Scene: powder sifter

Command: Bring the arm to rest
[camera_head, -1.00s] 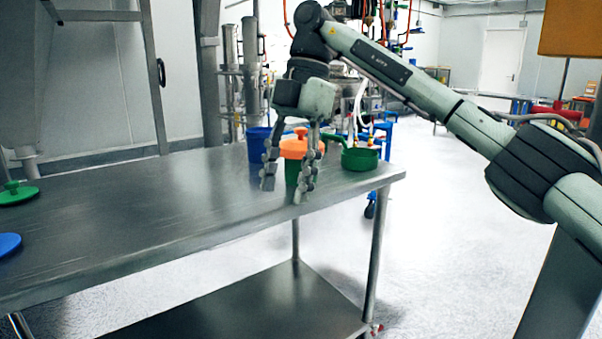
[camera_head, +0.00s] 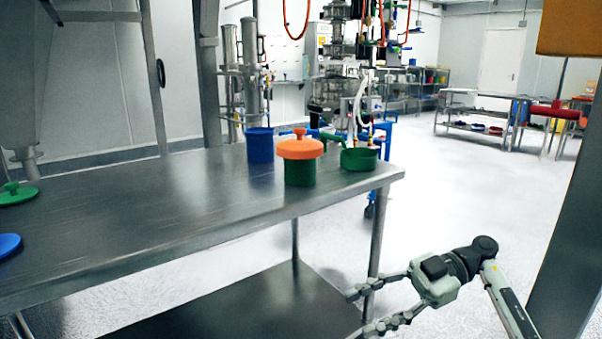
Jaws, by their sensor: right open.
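My right gripper (camera_head: 362,310) is at the lower right, below the level of the tabletop and beside the table's right front leg. Its fingers are spread, pointing left, with nothing between them. My left gripper is not in view. On the table (camera_head: 130,215) stands a green container with an orange lid (camera_head: 300,150) on it, apart from my gripper.
A blue container (camera_head: 260,146) and a green sieve-like pan (camera_head: 359,159) stand beside the orange-lidded container. A green lid (camera_head: 15,193) and a blue lid (camera_head: 9,245) lie at the left. A lower shelf (camera_head: 250,305) is near my fingers. Open floor lies to the right.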

